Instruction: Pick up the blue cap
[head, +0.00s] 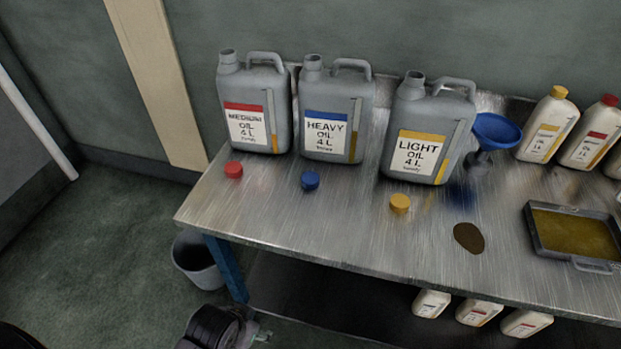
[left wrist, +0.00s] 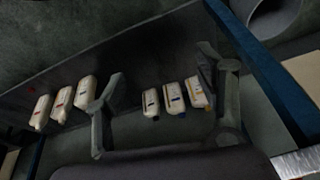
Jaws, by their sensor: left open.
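The blue cap (head: 310,180) lies on the steel table in front of the middle grey can, labelled Heavy Oil (head: 333,116). Nothing touches it. My left gripper (left wrist: 163,62) is open and empty in the left wrist view, its two fingers spread apart. That view shows the lower shelf, not the blue cap. Part of my left arm's end shows low in the head view, below the table's front edge and well away from the cap. My right gripper is in neither view.
A red cap (head: 233,169) and a yellow cap (head: 400,203) lie left and right of the blue one. Medium (head: 254,112) and Light (head: 425,135) oil cans stand behind. A blue funnel (head: 495,131) and oily tray (head: 575,232) are right. A bin (head: 196,262) stands by the blue leg.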

